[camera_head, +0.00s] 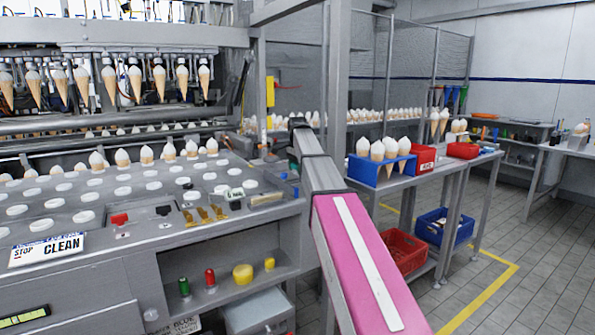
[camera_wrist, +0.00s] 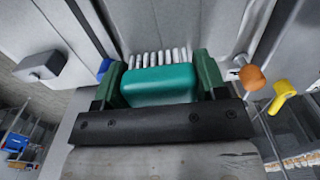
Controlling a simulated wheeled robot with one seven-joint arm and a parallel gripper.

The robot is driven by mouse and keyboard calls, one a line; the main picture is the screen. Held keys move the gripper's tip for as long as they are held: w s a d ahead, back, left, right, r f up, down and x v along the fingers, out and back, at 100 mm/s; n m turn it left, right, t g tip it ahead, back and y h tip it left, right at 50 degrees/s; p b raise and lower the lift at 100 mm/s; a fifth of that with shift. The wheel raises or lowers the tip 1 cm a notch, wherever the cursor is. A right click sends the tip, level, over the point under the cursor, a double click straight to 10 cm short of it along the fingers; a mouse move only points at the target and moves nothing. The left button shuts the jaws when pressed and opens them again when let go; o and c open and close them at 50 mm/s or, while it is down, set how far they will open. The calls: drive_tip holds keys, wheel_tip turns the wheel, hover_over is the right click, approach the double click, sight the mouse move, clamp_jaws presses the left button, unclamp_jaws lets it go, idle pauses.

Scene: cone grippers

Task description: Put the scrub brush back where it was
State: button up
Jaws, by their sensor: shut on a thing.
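The scrub brush (camera_wrist: 158,88) has a teal body and a row of pale bristles. In the wrist view it sits between the green fingers of my gripper (camera_wrist: 160,76), which is shut on it. The bristles point away from the palm toward a pale grey surface; I cannot tell whether they touch it. In the head view my pink and grey arm reaches up past the right end of the machine counter (camera_head: 150,232). The gripper and brush are mostly hidden behind the arm there, and the brush cannot be made out clearly.
In the wrist view an orange knob (camera_wrist: 252,77) and a yellow one (camera_wrist: 284,91) stick out at right, and a dark-faced box (camera_wrist: 42,65) at left. In the head view a blue cone holder (camera_head: 364,172) stands on the side table; red (camera_head: 408,248) and blue (camera_head: 442,226) crates sit below.

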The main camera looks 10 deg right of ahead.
drive_tip(key=shift+f, duration=0.25)
drive_tip(key=o, duration=0.6)
drive_tip(key=shift+f, duration=0.1)
wheel_tip(320, 180, up, 12)
drive_tip(key=shift+r, duration=0.15)
